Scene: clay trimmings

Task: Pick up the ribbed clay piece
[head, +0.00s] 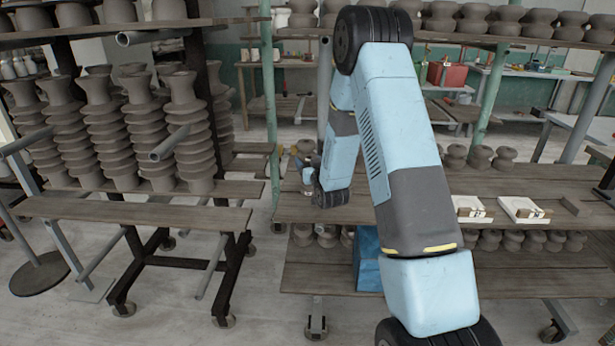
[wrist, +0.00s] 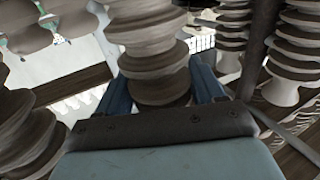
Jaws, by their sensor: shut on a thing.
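A grey ribbed clay piece (wrist: 150,45) fills the upper middle of the wrist view, its wide rings stacked one on another. My gripper (wrist: 163,88) has a blue finger on each side of its near end and is shut on it. The fingertips are partly hidden by the piece. In the head view my gripper (head: 308,176) is small, at the left end of the middle shelf and partly hidden by my arm. Grey shapes beside it there are too small to tell apart.
Several tall ribbed clay pieces (head: 98,125) stand on the left rack (head: 130,207). Other ribbed pieces (wrist: 298,50) are close on both sides in the wrist view. White blocks (head: 522,208) lie on the middle shelf (head: 560,185). Bare floor (head: 265,270) shows between the racks.

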